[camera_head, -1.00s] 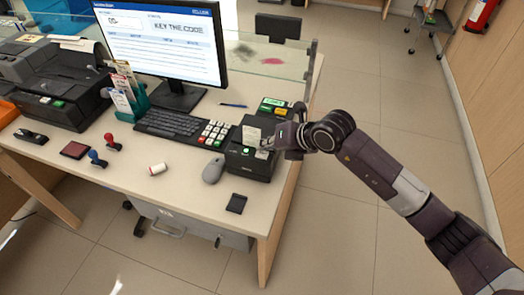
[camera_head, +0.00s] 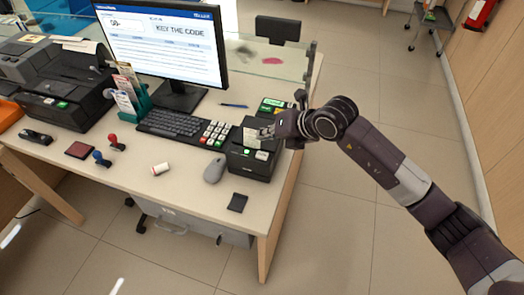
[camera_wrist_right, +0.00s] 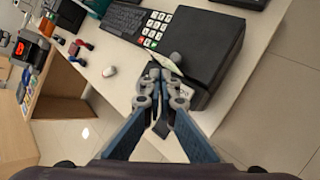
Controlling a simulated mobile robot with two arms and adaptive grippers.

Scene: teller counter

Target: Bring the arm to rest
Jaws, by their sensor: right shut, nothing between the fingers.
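My right arm reaches in from the lower right in the head view. Its gripper (camera_head: 264,132) is shut and empty, above the small black slip printer (camera_head: 246,163) at the desk's right end. In the right wrist view the shut fingers (camera_wrist_right: 161,78) lie in front of the black printer (camera_wrist_right: 212,50). A pale paper slip (camera_head: 252,138) stands up from the printer beside the fingertips. I cannot tell if they touch it. My left gripper is not in view.
The desk (camera_head: 190,200) holds a monitor (camera_head: 165,45), keyboard (camera_head: 172,124), keypad (camera_head: 216,132), mouse (camera_head: 214,169) and several stamps. A glass panel (camera_head: 265,60) stands behind the printer. Open floor (camera_head: 350,230) lies right of the desk.

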